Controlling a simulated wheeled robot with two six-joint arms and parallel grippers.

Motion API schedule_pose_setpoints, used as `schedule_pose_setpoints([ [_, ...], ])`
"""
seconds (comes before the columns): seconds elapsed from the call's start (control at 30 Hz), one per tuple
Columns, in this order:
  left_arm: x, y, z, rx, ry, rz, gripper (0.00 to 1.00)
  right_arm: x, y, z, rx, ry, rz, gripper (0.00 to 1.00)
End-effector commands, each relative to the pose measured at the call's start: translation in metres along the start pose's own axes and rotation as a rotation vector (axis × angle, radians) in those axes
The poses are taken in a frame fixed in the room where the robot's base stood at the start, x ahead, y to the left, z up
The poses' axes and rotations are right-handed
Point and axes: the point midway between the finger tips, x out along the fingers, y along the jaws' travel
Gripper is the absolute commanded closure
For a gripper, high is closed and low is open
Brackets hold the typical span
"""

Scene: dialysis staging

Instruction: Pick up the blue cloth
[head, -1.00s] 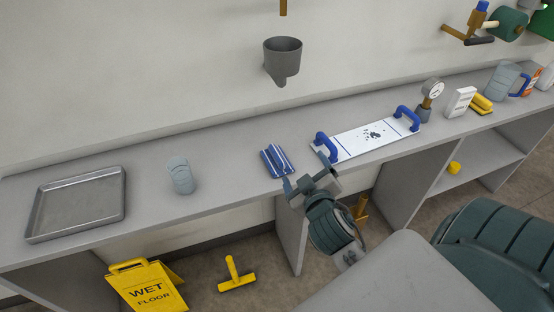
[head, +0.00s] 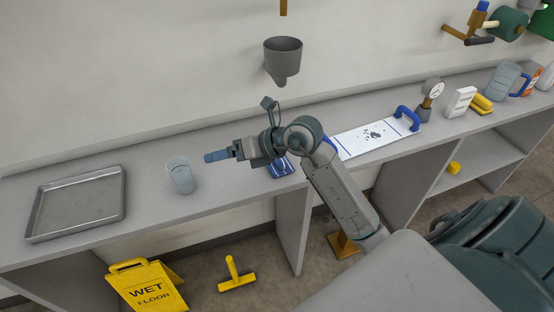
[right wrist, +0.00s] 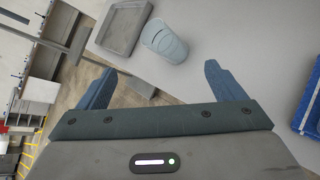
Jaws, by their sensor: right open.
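The blue cloth (head: 285,168) lies on the grey counter, folded, blue with white stripes. My right arm hides part of it in the head view. In the right wrist view the cloth (right wrist: 308,100) shows only in part, at the right edge, outside the jaws. My right gripper (head: 210,156) points left above the counter, past the cloth and close to the clear cup. Its jaws (right wrist: 160,70) are open and empty in the right wrist view. My left gripper is not in view.
The clear cup (head: 181,178) stands just beyond the right fingertips in the picture. A metal tray (head: 75,237) lies at the left of the counter (head: 145,213). A white board (head: 365,140) with blue handles lies right of the cloth. A grey funnel-like cup (head: 283,58) hangs on the wall above.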

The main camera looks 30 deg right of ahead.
Motion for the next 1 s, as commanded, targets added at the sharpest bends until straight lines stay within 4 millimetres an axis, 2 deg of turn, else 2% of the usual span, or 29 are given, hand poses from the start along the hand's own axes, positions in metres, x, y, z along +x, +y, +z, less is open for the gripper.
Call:
schedule_pose_setpoints([
  [0.1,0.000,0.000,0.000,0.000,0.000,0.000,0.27,-0.012,-0.051,0.002,-0.030,0.141,-0.268,0.11],
  [0.2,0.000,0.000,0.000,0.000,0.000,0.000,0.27,-0.034,-0.087,0.002,-0.010,0.239,-0.477,0.11],
  [0.3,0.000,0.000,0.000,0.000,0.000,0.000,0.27,-0.056,-0.111,0.004,0.026,0.306,-0.639,0.11],
  [0.43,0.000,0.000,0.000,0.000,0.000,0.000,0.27,-0.076,-0.126,0.005,0.071,0.354,-0.763,0.11],
  [0.57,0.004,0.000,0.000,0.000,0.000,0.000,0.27,-0.081,-0.132,0.003,0.087,0.368,-0.801,0.11],
  [1.0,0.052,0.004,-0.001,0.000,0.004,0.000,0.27,-0.050,-0.164,-0.016,0.086,0.368,-0.798,0.11],
])
